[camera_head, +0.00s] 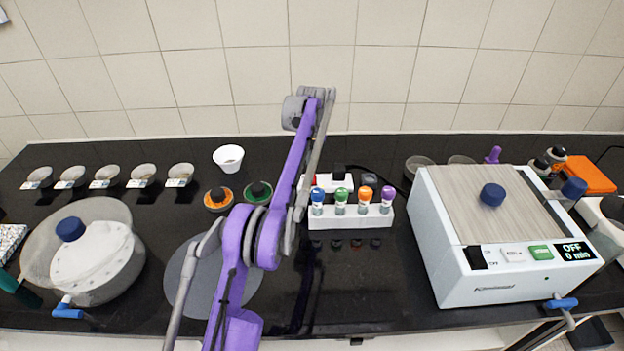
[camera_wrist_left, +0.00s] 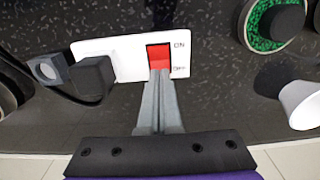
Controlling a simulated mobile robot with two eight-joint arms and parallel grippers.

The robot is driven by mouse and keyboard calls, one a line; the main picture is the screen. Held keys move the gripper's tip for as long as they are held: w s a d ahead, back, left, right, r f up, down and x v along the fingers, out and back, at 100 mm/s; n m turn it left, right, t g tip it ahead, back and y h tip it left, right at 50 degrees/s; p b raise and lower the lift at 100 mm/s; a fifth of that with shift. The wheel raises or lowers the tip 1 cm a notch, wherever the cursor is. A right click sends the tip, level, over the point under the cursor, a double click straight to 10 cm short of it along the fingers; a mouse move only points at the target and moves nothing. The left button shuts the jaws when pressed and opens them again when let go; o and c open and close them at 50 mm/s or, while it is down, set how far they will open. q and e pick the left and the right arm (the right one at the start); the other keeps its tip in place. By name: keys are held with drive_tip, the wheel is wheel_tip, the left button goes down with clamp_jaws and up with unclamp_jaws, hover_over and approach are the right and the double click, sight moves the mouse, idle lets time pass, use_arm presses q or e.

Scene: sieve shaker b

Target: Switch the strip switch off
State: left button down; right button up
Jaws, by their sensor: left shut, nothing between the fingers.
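The white power strip (camera_wrist_left: 125,52) lies on the black counter, with a red rocker switch (camera_wrist_left: 158,52) marked ON and OFF. My left gripper (camera_wrist_left: 158,74) is shut and empty. Its fingertips are at the OFF end of the switch and cover its lower edge. I cannot tell whether they press it or which way the rocker is tilted. In the head view the strip (camera_head: 325,183) shows partly behind the bottle rack, and my left arm hides the gripper. My right gripper is in neither view.
A white rack (camera_head: 350,220) with several coloured-top bottles stands just in front of the strip. A black plug (camera_wrist_left: 92,82) sits at the strip's end. Green (camera_head: 258,192) and orange-rimmed (camera_head: 218,198) round items stand left. The shaker machine (camera_head: 450,260), its display reading OFF, is right.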

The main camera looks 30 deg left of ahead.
sight(311, 177)
use_arm(q)
drive_tip(key=shift+f+b, duration=0.3)
drive_tip(key=shift+f, duration=0.75)
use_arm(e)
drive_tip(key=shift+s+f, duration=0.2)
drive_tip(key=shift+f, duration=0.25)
use_arm(q)
drive_tip(key=shift+r, duration=0.15)
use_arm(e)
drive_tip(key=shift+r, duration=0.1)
use_arm(q)
drive_tip(key=shift+r+p, duration=1.6)
drive_tip(key=shift+r, duration=1.75)
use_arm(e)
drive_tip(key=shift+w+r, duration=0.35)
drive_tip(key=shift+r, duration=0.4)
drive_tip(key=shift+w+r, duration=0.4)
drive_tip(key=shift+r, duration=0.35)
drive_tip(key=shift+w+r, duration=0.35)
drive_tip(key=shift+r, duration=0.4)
